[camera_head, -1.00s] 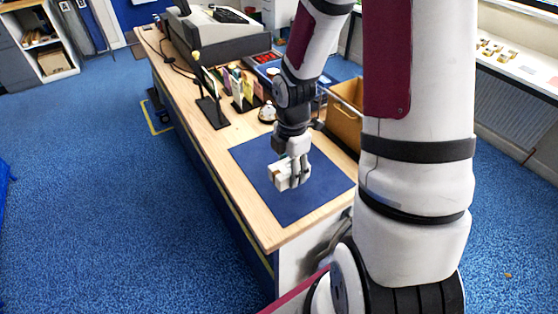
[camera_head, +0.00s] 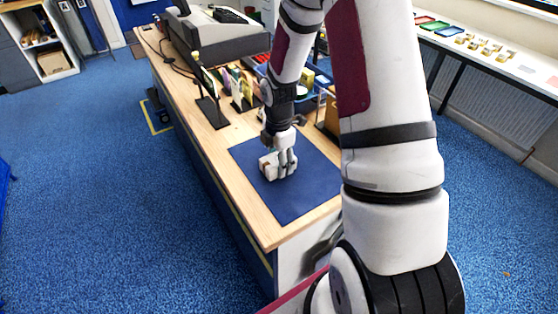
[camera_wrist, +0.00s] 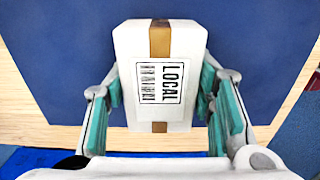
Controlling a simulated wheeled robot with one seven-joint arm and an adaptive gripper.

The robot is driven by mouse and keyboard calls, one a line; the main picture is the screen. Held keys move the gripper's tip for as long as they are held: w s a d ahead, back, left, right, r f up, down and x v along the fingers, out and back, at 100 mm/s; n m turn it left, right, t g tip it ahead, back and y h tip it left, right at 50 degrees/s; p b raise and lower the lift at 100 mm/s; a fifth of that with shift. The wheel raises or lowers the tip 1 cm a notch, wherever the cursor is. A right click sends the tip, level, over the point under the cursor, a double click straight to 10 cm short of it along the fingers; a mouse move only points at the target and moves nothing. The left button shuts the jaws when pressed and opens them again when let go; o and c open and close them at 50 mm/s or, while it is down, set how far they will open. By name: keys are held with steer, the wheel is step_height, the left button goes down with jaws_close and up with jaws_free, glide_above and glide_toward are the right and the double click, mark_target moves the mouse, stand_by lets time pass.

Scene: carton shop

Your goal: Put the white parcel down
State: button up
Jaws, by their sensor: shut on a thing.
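The white parcel (camera_wrist: 140,100) has a brown tape strip and a "LOCAL" label with a barcode, seen in the wrist view. My gripper (camera_wrist: 165,105) is shut on it, with a teal-padded finger on each side. In the head view my gripper (camera_head: 283,163) points down and holds the parcel (camera_head: 268,168) over the dark blue mat (camera_head: 296,200) on the counter. I cannot tell whether the parcel's underside touches the mat.
The wooden counter (camera_head: 198,142) has a bare strip along its left edge. A dark stand (camera_head: 212,112), card holders (camera_head: 243,97) and a blue tray (camera_head: 310,98) stand behind the mat. The mat's front part is clear.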

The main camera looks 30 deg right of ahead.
steer(key=o, duration=1.3)
steer(key=shift+f, duration=0.15)
steer(key=shift+o, duration=0.2)
steer(key=s+a+r+m+t+h, duration=0.1)
steer(key=s+a+r+m, duration=0.1)
steer(key=r, duration=0.9)
steer(key=s+a+r+m, duration=0.1)
steer(key=a+r+m, duration=0.1)
steer(key=r, duration=0.8)
steer(key=s+a+r+m+t, duration=0.2)
steer(key=s+a+r+m, duration=0.2)
steer(key=s+r+m, duration=0.2)
steer(key=s+a+r+m+t+y, duration=0.1)
steer(key=s+a+r+m+t, duration=0.1)
steer(key=s+a+r+m, duration=0.2)
steer(key=s+r+m, duration=0.2)
steer(key=s+m, duration=0.2)
steer(key=s, duration=0.2)
steer(key=shift+a+t+b, duration=0.15)
steer(key=shift+t+b, duration=0.15)
steer(key=shift+s, duration=0.1)
